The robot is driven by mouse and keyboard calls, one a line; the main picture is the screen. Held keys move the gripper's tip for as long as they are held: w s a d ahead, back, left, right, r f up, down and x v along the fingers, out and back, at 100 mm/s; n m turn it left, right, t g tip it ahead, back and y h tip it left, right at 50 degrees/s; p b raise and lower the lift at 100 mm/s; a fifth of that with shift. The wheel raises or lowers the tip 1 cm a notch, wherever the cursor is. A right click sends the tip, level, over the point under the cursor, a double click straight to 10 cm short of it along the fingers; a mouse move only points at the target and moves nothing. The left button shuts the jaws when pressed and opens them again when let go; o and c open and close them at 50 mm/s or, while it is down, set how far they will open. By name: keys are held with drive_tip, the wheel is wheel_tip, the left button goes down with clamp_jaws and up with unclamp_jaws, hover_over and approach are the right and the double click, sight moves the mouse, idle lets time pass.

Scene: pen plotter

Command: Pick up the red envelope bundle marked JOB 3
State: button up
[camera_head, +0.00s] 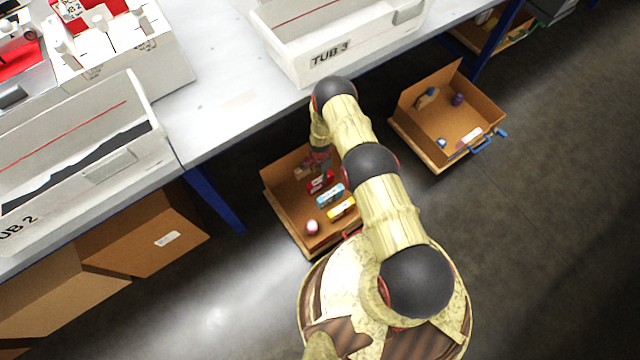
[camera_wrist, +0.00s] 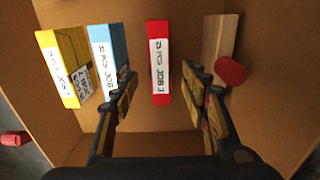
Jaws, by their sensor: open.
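The red envelope bundle marked JOB 3 (camera_wrist: 159,62) stands in an open cardboard drawer, in the middle of the wrist view. In the head view it is the small red block (camera_head: 320,182). My gripper (camera_wrist: 158,88) is open, with one finger on each side of the red bundle's line in the wrist view. Whether the fingertips reach down beside it I cannot tell. In the head view my gripper is mostly hidden behind my arm. A blue bundle (camera_wrist: 108,60) and a yellow bundle (camera_wrist: 62,68) stand to its left in the wrist view.
The drawer (camera_wrist: 150,145) also holds a red cylinder (camera_wrist: 231,70) and a tan block (camera_wrist: 213,40) close to the right finger. In the head view the workbench edge and TUB 3 (camera_head: 340,50) are above the drawer. Another open drawer (camera_head: 425,130) is at right.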

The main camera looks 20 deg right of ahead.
sight(320, 179)
wheel_tip(320, 179, down, 6)
drive_tip(key=b, duration=0.3)
drive_tip(key=shift+f, duration=0.2)
drive_tip(key=shift+c, duration=0.8)
clamp_jaws()
